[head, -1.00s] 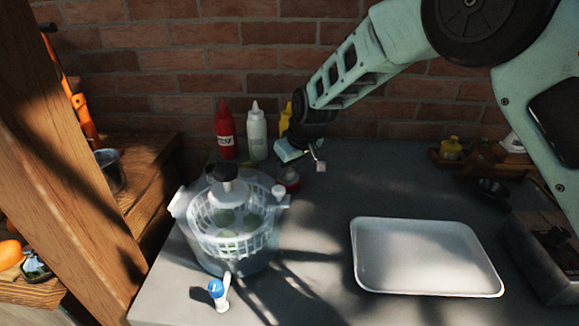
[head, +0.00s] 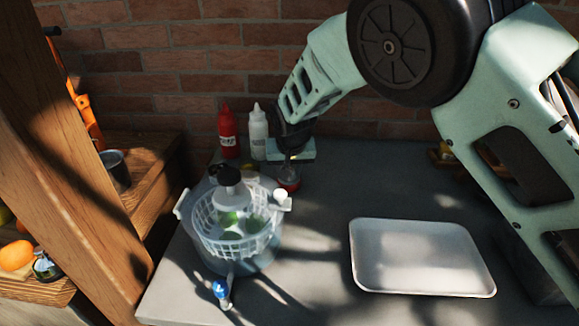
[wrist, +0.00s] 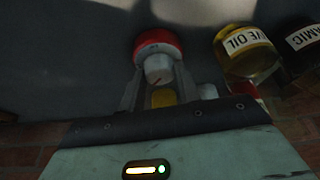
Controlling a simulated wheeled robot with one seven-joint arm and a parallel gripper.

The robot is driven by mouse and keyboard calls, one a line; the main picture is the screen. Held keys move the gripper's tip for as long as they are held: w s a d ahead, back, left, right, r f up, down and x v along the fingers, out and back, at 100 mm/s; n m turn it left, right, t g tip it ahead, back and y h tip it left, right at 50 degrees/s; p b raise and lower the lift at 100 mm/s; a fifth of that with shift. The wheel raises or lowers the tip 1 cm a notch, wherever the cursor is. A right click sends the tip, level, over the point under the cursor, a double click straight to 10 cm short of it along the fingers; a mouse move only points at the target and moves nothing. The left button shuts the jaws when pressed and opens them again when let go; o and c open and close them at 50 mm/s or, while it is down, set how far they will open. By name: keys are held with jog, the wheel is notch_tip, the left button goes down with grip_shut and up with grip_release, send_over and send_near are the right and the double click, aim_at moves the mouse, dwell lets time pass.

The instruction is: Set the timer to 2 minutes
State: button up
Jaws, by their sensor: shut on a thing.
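The timer (head: 288,178) has a red body and stands on the grey table behind and right of the salad spinner. In the wrist view the timer (wrist: 148,40) shows its red rim and a pale grey knob (wrist: 158,68). My gripper (head: 290,163) reaches down onto the timer from above. In the wrist view my gripper's fingers (wrist: 159,80) are shut on the knob, one on each side. A small mark shows on the knob, but the timer's numbers cannot be read.
A clear salad spinner (head: 235,225) stands close in front of the timer. Red (head: 228,133) and white (head: 257,133) squeeze bottles stand behind. In the wrist view an oil bottle (wrist: 245,50) is close to my right finger. A white tray (head: 420,258) lies to the right.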

dwell(0.4)
jog(key=o, duration=1)
jog(key=shift+r, duration=0.1)
jog(key=b+v, duration=0.2)
jog(key=v, duration=1.5)
jog(key=shift+a+r, duration=0.1)
jog(key=shift+r, duration=0.05)
jog(key=shift+c, duration=0.2)
